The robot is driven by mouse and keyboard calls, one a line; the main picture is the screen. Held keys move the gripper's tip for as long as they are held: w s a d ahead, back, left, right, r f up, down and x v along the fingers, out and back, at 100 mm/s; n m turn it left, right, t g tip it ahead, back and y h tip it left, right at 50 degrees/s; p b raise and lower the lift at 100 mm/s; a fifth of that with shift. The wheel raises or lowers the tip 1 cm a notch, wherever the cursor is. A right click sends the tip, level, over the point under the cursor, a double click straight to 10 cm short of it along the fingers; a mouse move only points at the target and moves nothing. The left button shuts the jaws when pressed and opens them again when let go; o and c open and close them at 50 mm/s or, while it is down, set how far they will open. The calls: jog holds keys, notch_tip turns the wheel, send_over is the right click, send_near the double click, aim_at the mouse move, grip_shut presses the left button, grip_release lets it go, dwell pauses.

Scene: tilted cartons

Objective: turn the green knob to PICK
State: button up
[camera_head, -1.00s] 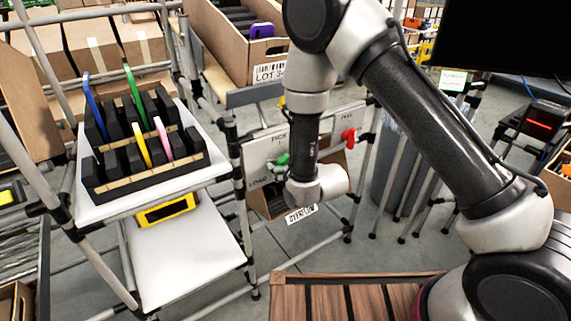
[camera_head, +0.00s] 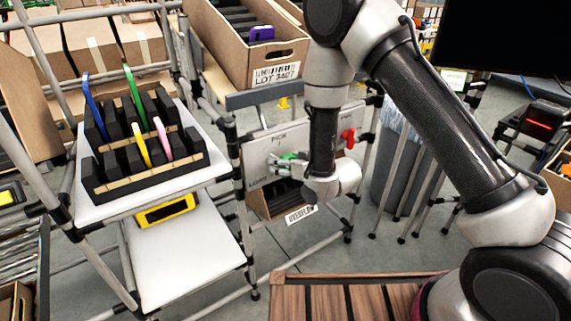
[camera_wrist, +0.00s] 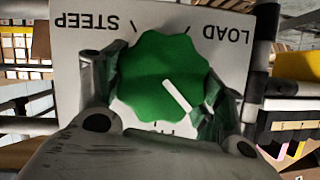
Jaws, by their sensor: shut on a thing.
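The green knob (camera_wrist: 160,72) is on a white panel (camera_wrist: 130,20) and fills the middle of the wrist view. My gripper (camera_wrist: 160,100) is shut on it, with one finger on each side. The knob's white pointer slants to the lower right in that view, between the partly hidden "PI" label at the bottom and the upside-down LOAD label at upper right. STEEP is at upper left. In the head view the green knob (camera_head: 288,156) shows just left of my wrist, with PICK above it and LOAD below left.
A red knob (camera_head: 347,138) is on the panel's right side. A carton marked OVERFLOW (camera_head: 300,214) sits below the panel, and a LOT 3407 carton (camera_head: 290,55) above. A rack of slotted holders (camera_head: 150,180) stands at left, a grey bin (camera_head: 398,180) at right.

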jog(key=m+y, duration=0.2)
jog(key=m, duration=0.1)
jog(key=shift+w+d+f+g, duration=0.1)
jog(key=shift+d+g, duration=0.05)
jog(key=shift+g, duration=0.25)
jog(key=shift+m+g+y, duration=0.3)
jog(key=shift+m+y, duration=0.5)
jog(key=shift+m, duration=0.7)
jog(key=o, duration=1)
jog(key=v, duration=0.7)
jog(key=shift+d, duration=0.25)
